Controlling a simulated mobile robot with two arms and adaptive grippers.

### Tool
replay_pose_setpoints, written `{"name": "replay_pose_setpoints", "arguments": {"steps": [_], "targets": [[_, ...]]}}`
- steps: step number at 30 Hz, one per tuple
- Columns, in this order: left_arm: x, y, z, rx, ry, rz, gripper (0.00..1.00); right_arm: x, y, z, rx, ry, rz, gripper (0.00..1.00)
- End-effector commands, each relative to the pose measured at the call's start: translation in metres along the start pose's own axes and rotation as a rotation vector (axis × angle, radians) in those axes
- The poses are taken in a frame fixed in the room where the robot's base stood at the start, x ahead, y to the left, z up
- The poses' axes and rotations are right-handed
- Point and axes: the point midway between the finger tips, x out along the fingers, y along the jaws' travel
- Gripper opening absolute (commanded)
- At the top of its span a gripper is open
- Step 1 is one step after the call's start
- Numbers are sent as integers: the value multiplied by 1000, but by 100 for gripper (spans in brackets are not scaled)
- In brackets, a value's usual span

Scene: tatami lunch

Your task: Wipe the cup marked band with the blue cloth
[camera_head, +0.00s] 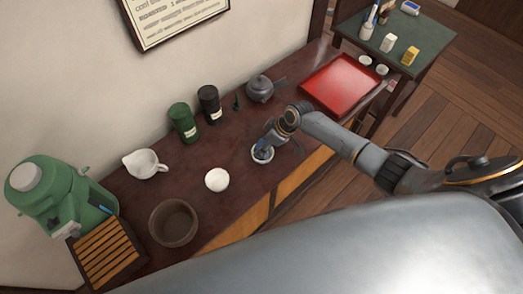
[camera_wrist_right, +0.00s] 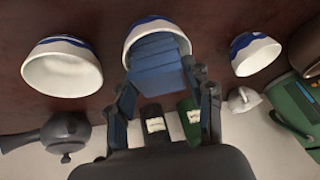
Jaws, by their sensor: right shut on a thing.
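My right gripper (camera_wrist_right: 165,85) is shut on the folded blue cloth (camera_wrist_right: 158,55). The cloth is at the mouth of the middle white cup (camera_wrist_right: 133,36), overlapping its opening; I cannot tell whether it presses on the wall. This cup also shows below the gripper in the head view (camera_head: 262,158). The right wrist view shows another white cup with a blue band (camera_wrist_right: 62,68) on the left and one with blue markings (camera_wrist_right: 256,55) on the right. I cannot tell which one is the cup marked band. My left gripper is not in view.
Behind the cups on the dark table stand a grey teapot (camera_head: 260,88), a black canister (camera_head: 209,104), a green canister (camera_head: 183,122) and a white pitcher (camera_head: 145,163). A brown bowl (camera_head: 160,238) is at the near left, a red tray (camera_head: 341,84) at the far right.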

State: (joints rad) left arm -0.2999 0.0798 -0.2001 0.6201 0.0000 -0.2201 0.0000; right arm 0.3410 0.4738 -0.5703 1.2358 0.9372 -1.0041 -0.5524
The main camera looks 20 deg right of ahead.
Motion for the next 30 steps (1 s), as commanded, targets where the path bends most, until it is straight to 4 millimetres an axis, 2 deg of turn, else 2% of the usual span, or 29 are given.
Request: {"name": "replay_pose_setpoints", "arguments": {"steps": [1,16,18,24,30], "targets": [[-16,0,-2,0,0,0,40,-6,-4,-1,46,1,17,27],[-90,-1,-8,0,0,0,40,-7,-9,-1,534,70,249,27],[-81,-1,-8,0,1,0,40,1,-8,3,598,81,282,27],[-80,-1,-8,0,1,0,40,0,-7,3,727,99,345,27],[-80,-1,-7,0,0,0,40,-1,-6,4,738,101,353,27]]}}
